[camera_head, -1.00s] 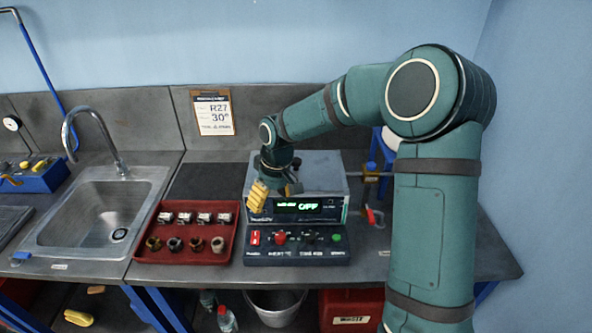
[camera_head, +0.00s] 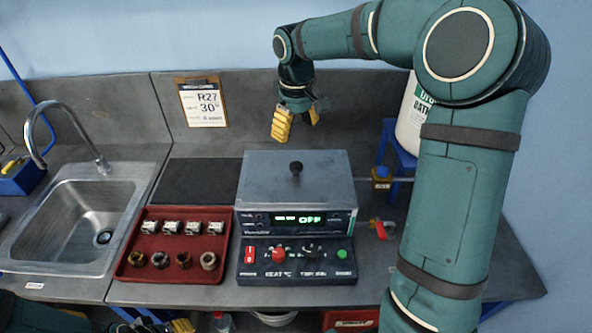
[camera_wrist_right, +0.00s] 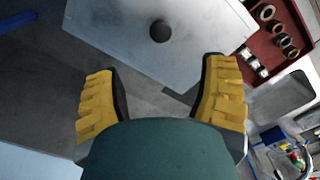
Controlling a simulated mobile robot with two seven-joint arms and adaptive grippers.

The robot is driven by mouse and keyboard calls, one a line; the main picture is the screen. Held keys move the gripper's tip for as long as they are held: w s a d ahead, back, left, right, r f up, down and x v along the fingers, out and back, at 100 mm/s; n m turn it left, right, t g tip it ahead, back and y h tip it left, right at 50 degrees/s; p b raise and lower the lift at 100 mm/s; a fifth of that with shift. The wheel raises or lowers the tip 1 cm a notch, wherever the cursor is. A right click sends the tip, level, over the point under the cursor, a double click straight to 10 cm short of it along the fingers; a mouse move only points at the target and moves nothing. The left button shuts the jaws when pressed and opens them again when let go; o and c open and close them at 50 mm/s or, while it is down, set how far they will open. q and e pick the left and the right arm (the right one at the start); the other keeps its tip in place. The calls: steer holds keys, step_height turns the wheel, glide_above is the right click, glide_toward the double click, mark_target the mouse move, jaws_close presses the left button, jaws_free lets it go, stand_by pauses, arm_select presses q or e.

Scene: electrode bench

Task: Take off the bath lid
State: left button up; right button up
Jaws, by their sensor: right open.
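The bath lid (camera_head: 262,175) is a flat grey metal cover lying on top of the bath (camera_head: 258,219), with a black knob (camera_head: 296,168) at its middle. The lid (camera_wrist_right: 120,35) and its knob (camera_wrist_right: 160,31) also show in the right wrist view. My right gripper (camera_head: 297,119) has yellow fingers and is open and empty, above and behind the lid, apart from the knob. In the right wrist view its fingers (camera_wrist_right: 160,100) stand wide apart, with the knob beyond them. My left gripper (camera_head: 160,325) shows only partly at the bottom edge; its jaws are unclear.
A red tray (camera_head: 131,267) with several metal blocks and rings stands left of the bath. A sink (camera_head: 75,225) is further left. The control panel (camera_head: 297,271) sits in front. A blue stand (camera_head: 388,140) with a white container (camera_head: 408,115) is right, partly behind my arm.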

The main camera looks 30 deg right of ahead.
mark_target(296, 165)
steer(key=f, duration=1.2)
steer(key=shift+s+f, duration=0.2)
steer(key=shift+f, duration=0.15)
jaws_close()
